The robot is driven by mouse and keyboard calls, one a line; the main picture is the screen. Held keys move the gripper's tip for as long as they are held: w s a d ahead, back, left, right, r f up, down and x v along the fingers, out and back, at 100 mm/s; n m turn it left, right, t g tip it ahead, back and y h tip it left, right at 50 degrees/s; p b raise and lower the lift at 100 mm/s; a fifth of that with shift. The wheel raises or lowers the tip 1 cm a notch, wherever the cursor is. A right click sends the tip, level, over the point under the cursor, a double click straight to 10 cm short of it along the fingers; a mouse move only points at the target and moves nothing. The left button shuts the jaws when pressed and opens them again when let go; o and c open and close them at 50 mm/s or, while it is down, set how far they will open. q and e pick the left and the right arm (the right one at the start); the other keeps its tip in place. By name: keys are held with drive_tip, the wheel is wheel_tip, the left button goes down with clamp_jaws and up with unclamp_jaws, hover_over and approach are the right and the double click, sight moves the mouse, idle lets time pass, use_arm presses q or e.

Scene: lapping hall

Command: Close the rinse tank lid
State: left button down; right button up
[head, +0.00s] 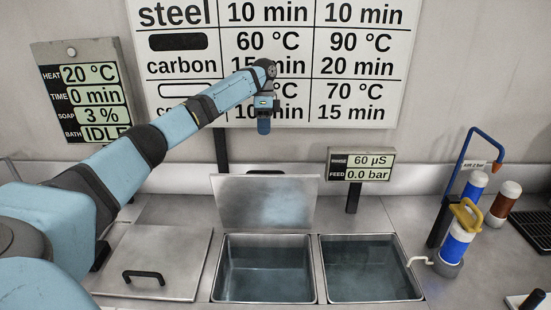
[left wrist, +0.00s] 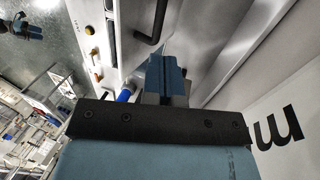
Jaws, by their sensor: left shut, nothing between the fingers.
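The raised metal lid (head: 266,203) stands up at the back edge of the open middle tank (head: 267,268), leaning back, with its dark handle (head: 266,172) just showing at the top. The tank holds clear liquid. My left gripper (head: 264,124) is above and behind the lid, in front of the wall chart, pointing down. It is shut and empty, and appears apart from the lid. In the left wrist view, the shut blue fingers (left wrist: 167,78) show with a black bar handle (left wrist: 150,22) beyond them. My right gripper is not in view.
A second open tank (head: 371,268) is at the right, behind it a rinse display (head: 361,165) on a post. A flat lid (head: 156,262) with a black handle covers the left tank. Bottles (head: 459,236) and a blue curved pipe (head: 474,140) stand at the right.

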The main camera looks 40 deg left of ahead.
sight(263, 172)
use_arm(q)
drive_tip(key=x, duration=1)
drive_tip(key=shift+s+d+p, duration=0.1)
drive_tip(key=shift+s+p, duration=0.25)
drive_tip(key=shift+p, duration=0.05)
drive_tip(key=s+d, duration=0.1)
drive_tip(key=s+d+p, duration=0.1)
drive_tip(key=s, duration=0.1)
drive_tip(key=shift+d+f, duration=0.25)
drive_tip(key=shift+f, duration=0.1)
drive_tip(key=shift+w, duration=0.1)
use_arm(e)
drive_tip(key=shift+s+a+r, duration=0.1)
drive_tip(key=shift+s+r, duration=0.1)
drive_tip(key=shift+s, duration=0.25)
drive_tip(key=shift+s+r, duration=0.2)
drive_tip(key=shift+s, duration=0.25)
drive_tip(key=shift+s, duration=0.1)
